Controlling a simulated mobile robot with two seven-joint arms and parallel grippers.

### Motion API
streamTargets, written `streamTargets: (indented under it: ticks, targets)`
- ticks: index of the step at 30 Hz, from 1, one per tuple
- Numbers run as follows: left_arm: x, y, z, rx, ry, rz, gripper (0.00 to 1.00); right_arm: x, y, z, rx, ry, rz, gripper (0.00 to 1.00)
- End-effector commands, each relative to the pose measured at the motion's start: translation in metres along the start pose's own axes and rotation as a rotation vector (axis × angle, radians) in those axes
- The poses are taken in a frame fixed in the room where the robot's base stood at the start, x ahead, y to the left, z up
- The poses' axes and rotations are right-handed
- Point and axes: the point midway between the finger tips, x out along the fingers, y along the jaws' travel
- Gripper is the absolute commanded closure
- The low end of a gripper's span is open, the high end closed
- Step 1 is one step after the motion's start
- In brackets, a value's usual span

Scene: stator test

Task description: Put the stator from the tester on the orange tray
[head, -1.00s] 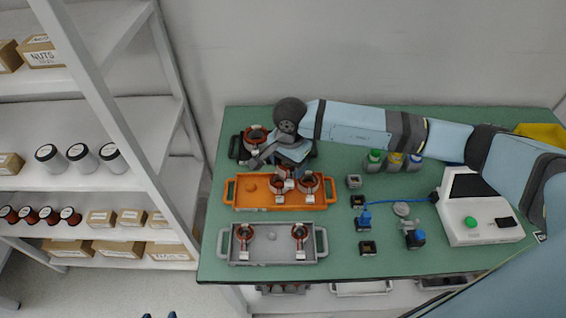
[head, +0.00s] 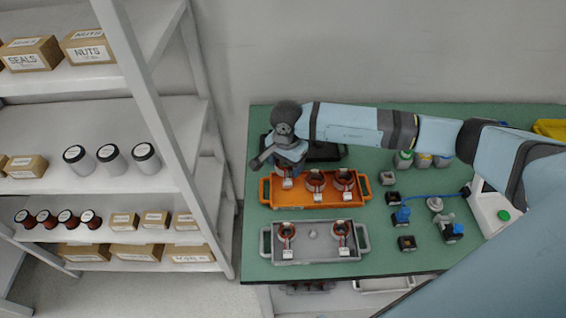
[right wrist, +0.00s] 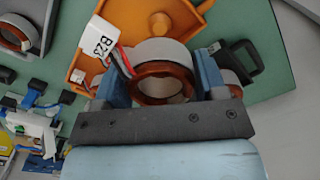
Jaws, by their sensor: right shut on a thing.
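My right gripper (head: 284,156) is shut on a stator (right wrist: 160,75), a copper-wound ring with a white labelled plug. This stator hangs at the left part of the orange tray (head: 330,203); I cannot tell its exact height. In the right wrist view the blue fingers (right wrist: 163,85) stand on both sides of the ring, and an orange post (right wrist: 160,22) of the tray shows clear beyond it. Two other stators, a middle one (head: 316,181) and a right one (head: 344,179), stand in the tray. The white tester (head: 490,212) is at the right, partly hidden by my arm. My left gripper is out of view.
A grey tray (head: 313,255) with two stators lies in front of the orange tray. A black tray (head: 326,152) lies behind it, partly hidden by my gripper. Small parts and bottles (head: 423,160) stand to the right. A shelf rack (head: 180,150) stands left of the table.

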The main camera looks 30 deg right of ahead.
Motion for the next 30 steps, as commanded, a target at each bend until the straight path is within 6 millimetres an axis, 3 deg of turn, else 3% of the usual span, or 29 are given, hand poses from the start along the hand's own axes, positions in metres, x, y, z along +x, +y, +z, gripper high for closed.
streamTargets:
  ticks: [8,21,30]
  targets:
    - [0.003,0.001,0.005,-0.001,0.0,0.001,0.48,0.011,0.0,0.0,0.001,0.0,0.0,0.7]
    - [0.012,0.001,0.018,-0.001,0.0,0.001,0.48,0.045,0.0,0.0,0.002,0.0,0.001,0.7]
    - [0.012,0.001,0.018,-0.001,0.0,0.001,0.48,0.048,0.0,0.0,0.001,0.0,-0.001,0.7]
